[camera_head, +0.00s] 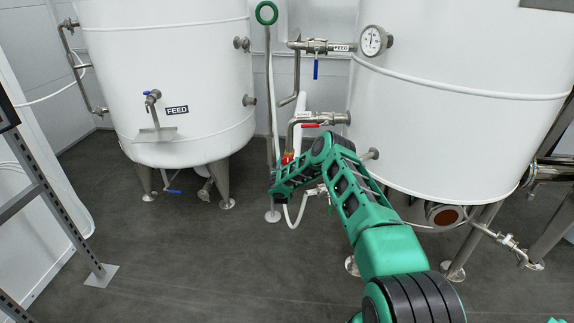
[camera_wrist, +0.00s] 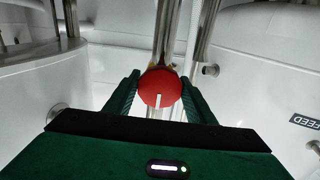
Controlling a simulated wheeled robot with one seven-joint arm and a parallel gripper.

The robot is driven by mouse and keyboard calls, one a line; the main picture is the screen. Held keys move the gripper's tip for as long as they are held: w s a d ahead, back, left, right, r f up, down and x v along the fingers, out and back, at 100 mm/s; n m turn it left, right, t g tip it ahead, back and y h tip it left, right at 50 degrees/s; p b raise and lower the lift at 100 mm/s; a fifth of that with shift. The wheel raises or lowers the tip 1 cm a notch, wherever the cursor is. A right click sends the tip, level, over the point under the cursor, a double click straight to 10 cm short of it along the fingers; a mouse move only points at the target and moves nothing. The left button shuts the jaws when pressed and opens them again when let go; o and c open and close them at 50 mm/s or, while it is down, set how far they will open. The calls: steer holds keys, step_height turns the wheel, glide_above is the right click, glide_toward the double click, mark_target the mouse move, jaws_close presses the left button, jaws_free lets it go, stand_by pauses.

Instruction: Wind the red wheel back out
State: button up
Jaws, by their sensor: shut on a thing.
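The red wheel (camera_wrist: 160,88) shows in the wrist view as a round red knob with a white mark pointing down toward my gripper. My gripper (camera_wrist: 160,97) has one dark green finger on each side of the wheel and is shut on it. In the head view a small part of the red wheel (camera_head: 287,159) shows at the pipework between the two tanks. My green arm reaches to it and hides most of the wheel and the gripper fingers there.
A white tank labelled FEED (camera_head: 190,75) stands at the left, and another white tank (camera_head: 455,110) with a round gauge (camera_head: 374,41) at the right. A red-handled valve (camera_head: 311,125) and a blue-handled valve (camera_head: 316,68) sit close to my arm. A green-ringed post (camera_head: 267,13) stands between the tanks. The front floor is clear.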

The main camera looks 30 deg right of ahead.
steer(key=shift+a, duration=0.1)
steer(key=o, duration=1)
steer(key=shift+o, duration=0.2)
steer(key=v, duration=1)
steer(key=shift+s+a, duration=0.25)
